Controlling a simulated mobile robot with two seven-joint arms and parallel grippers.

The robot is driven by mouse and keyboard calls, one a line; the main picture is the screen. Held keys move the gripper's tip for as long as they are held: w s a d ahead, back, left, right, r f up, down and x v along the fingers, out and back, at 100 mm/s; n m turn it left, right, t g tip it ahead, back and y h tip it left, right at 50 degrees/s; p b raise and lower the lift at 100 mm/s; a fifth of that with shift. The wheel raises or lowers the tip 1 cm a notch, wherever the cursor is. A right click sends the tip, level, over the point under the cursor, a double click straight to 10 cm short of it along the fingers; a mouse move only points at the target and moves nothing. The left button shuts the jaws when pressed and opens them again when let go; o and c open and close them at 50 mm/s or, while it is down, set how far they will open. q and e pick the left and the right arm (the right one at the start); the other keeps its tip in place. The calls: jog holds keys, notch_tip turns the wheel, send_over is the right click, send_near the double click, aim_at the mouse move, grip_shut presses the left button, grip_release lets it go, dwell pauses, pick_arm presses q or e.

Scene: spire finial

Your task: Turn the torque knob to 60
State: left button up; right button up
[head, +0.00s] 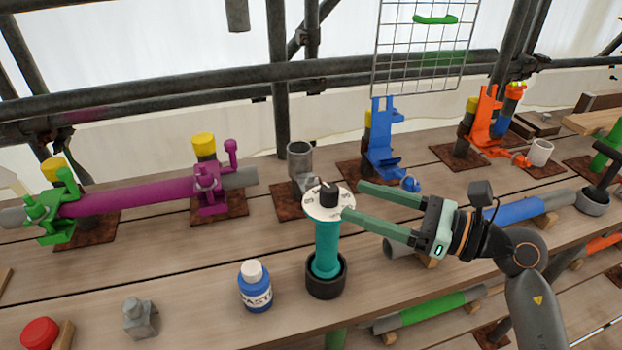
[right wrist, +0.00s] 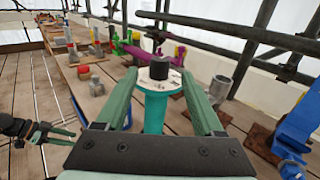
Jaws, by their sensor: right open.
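The torque knob (head: 328,195) is a small black cap on a white marked dial (head: 317,209). The dial tops a teal cylinder (head: 327,248) standing upright in a black cup (head: 325,283). The dial's numbers are too small to read. My right gripper (head: 352,199) is open and empty, its green fingertips by the dial's right edge. In the right wrist view, the knob (right wrist: 159,68) appears between and beyond the fingertips. My left gripper (right wrist: 73,139) shows at the left of the right wrist view, its fingers apart with nothing between them; it is outside the head view.
A blue paste bottle (head: 256,288) stands left of the black cup. A grey metal cup (head: 301,160) stands behind the dial. A blue clamp (head: 383,150) is behind my right gripper. A purple tube (head: 130,197) lies at the left. The front planks hold a grey block (head: 138,318).

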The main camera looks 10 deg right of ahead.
aim_at(312, 196)
jog(key=p+x, duration=0.1)
jog(key=x, duration=0.7)
jog(key=shift+w+a+r+p, duration=0.1)
jog(key=shift+p, duration=0.25)
jog(key=shift+w+a, duration=0.4)
jog(key=shift+a, duration=0.1)
jog(key=shift+c, duration=0.3)
grip_shut()
